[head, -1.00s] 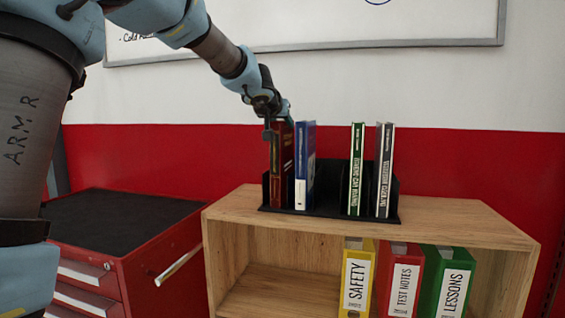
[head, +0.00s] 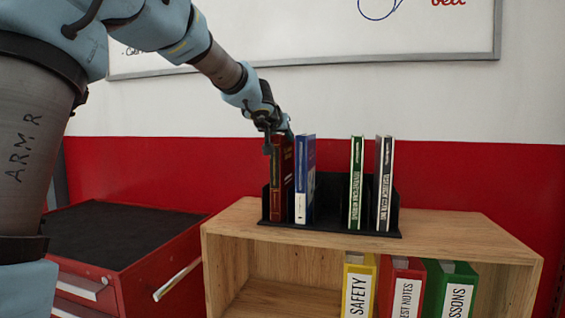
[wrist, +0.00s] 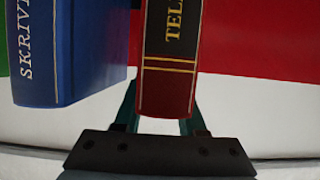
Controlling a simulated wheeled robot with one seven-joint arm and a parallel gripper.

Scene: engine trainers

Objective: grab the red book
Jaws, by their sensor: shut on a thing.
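The red book (head: 282,178) stands upright at the left end of a black book holder (head: 330,230) on top of the wooden shelf. My gripper (head: 279,140) is at the top of the red book, with its fingers on either side of it. In the wrist view the red book (wrist: 167,75) fills the space between the two fingers (wrist: 163,118), and the gripper is shut on it. A blue book (head: 305,180) stands just right of the red one, and it also shows in the wrist view (wrist: 70,50). The book's lower end is still at the holder.
A green book (head: 356,185) and a grey book (head: 384,185) stand at the holder's right side. Yellow, red and green binders (head: 447,290) sit inside the wooden shelf (head: 460,232). A red tool cabinet (head: 135,255) stands at the left. The shelf top's right end is clear.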

